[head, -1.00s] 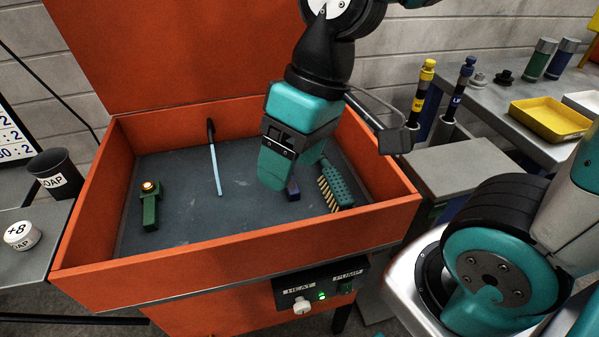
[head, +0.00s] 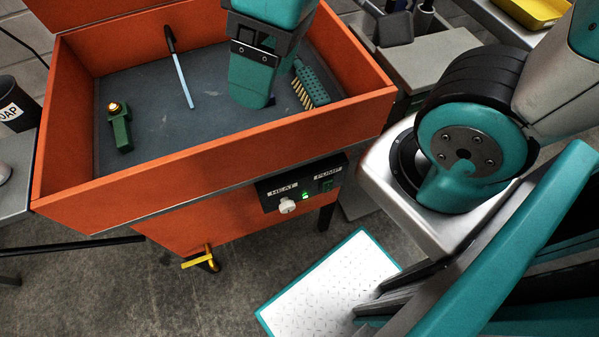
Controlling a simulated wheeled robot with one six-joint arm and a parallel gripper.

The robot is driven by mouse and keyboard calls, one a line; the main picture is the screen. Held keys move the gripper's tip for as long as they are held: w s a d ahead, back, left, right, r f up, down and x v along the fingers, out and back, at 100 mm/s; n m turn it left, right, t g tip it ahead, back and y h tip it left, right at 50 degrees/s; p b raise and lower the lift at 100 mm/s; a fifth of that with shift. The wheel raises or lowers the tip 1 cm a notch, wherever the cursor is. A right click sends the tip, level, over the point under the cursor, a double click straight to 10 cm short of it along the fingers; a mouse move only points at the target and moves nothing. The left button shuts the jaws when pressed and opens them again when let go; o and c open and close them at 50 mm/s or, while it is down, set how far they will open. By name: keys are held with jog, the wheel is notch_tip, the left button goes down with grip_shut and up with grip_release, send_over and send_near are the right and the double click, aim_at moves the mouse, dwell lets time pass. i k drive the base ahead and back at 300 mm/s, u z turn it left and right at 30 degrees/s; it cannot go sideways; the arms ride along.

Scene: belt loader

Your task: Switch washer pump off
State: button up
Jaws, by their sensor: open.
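The orange washer (head: 215,165) stands in front of me with its lid up. A black control panel (head: 264,190) is on its front. It carries a label PUMP above a small dark green switch (head: 327,186), whose position is too small to tell. A green lamp (head: 305,196) beside the switch is lit. A white knob (head: 287,207) sits under the label HEAT. My gripper (head: 249,98) points down inside the basin, above and left of the panel in the picture, apart from the switch. It is open; its fingers overlap from this side.
A dark blue piece is mostly hidden behind my gripper. A yellow valve handle (head: 198,259) sits below. The basin's front wall stands between gripper and panel.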

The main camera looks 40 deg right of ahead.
aim_at(328, 185)
jog(key=z, duration=1.45)
jog(key=k, duration=1.25)
jog(key=u, duration=1.45)
jog(key=i, duration=0.5)
jog(key=z, duration=0.1)
